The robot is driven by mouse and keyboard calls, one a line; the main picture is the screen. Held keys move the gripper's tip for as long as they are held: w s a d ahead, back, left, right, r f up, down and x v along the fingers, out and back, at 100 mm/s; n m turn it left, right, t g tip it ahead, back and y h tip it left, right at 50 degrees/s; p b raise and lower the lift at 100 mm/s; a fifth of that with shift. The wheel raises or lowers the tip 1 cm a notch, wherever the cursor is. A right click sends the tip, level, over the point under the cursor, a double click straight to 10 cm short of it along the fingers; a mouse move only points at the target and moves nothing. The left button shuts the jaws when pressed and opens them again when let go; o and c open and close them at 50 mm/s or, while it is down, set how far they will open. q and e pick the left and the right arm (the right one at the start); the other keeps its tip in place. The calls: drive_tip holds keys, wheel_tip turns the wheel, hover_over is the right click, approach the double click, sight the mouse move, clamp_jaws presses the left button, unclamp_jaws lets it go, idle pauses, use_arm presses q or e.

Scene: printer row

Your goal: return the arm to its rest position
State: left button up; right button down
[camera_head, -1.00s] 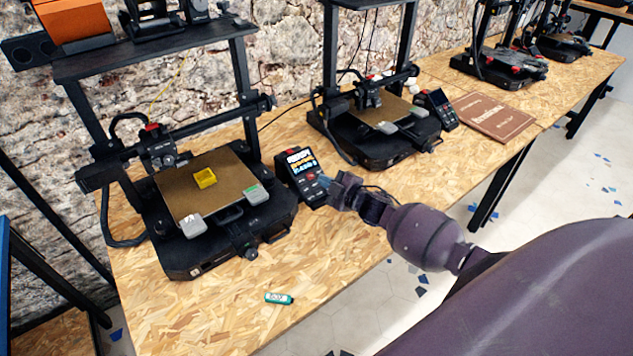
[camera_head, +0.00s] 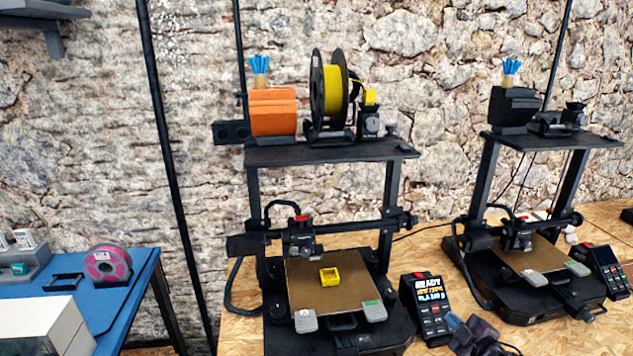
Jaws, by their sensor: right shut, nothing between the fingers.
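My right gripper (camera_head: 470,333) shows at the bottom edge of the head view, to the right of centre. It is shut and empty, just below the printer's control screen (camera_head: 427,302), which is lit and reads "READY" in its top line. I cannot tell whether the gripper touches the screen unit. The rest of my right arm is cut off by the bottom edge. My left gripper is not in view.
The near printer (camera_head: 335,305) has a small yellow print (camera_head: 330,276) on its bed. A second printer (camera_head: 530,262) stands to the right. A blue table (camera_head: 130,290) with a pink spool (camera_head: 107,265) stands at the left, apart from the wooden table (camera_head: 237,338).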

drive_tip(key=s+a+f+m+g+h, duration=0.1)
drive_tip(key=s+a+m, duration=0.2)
drive_tip(key=s, duration=0.3)
drive_tip(key=s+a+f+m+g+h, duration=0.1)
drive_tip(key=s+a+m, duration=0.2)
drive_tip(key=s, duration=0.4)
drive_tip(key=s+a+f+m+g, duration=0.1)
drive_tip(key=s+a+f+m, duration=0.1)
drive_tip(key=s+a+m, duration=0.2)
drive_tip(key=shift+s+a+f+h, duration=0.15)
drive_tip(key=shift+s+h, duration=0.25)
drive_tip(key=shift+s, duration=1.3)
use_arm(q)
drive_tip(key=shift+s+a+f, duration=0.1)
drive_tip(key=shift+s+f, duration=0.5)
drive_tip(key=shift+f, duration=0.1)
use_arm(e)
drive_tip(key=s+f+m+g, duration=0.1)
drive_tip(key=s+f, duration=0.2)
drive_tip(key=s, duration=0.5)
drive_tip(key=shift+s+f+m+g+h, duration=0.15)
drive_tip(key=shift+f+m+g+h, duration=0.15)
drive_tip(key=shift+f, duration=0.1)
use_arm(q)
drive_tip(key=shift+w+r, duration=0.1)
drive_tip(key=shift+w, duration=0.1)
use_arm(e)
drive_tip(key=shift+a, duration=0.1)
